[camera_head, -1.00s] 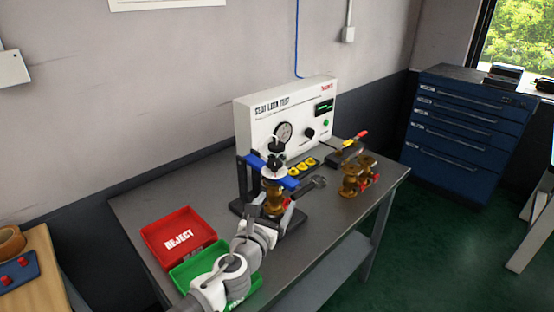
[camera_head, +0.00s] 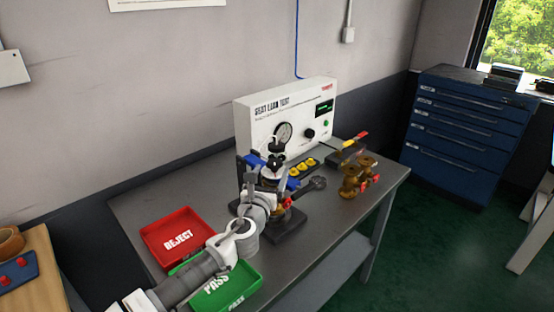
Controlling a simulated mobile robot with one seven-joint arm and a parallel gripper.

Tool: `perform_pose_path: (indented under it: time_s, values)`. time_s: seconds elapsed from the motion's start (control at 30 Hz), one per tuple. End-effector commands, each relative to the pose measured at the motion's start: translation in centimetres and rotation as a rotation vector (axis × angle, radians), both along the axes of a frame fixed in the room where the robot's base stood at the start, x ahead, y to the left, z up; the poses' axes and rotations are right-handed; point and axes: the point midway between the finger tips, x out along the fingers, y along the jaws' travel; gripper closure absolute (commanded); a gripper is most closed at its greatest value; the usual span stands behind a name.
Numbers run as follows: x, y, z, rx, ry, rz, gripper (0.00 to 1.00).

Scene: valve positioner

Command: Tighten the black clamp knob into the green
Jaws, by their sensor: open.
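The clamp fixture stands on the bench in front of the tester, with a blue crossbar (camera_head: 255,160) partly hidden by my arm. The black clamp knob (camera_head: 277,143) is at its top, above a pale dial-like disc (camera_head: 273,160). Any green mark is too small to make out. A brass valve with a red handle (camera_head: 287,202) sits in the fixture, largely hidden. My gripper (camera_head: 263,180) is open at the front of the fixture, below the knob. Its fingers are small and partly merge with the fixture, so I cannot tell whether they touch it.
The white leak tester (camera_head: 260,115) stands behind the fixture. A red REJECT tray (camera_head: 160,250) and a green PASS tray (camera_head: 240,285) lie at front left, the green one partly under my arm. A wrench (camera_head: 315,184) and brass valves (camera_head: 352,180) lie to the right.

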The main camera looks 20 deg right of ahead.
Motion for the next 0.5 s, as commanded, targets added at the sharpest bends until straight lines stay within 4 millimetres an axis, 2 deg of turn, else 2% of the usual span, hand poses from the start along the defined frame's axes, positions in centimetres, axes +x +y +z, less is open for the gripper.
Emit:
perform_pose_path:
  time_s: [0.3, 0.5]
  values:
    - [4.5, -3.2, 0.0, 0.001, -0.001, 0.0, 0.17]
    - [6.1, -4.2, 0.0, 0.0, 0.0, 0.0, 0.17]
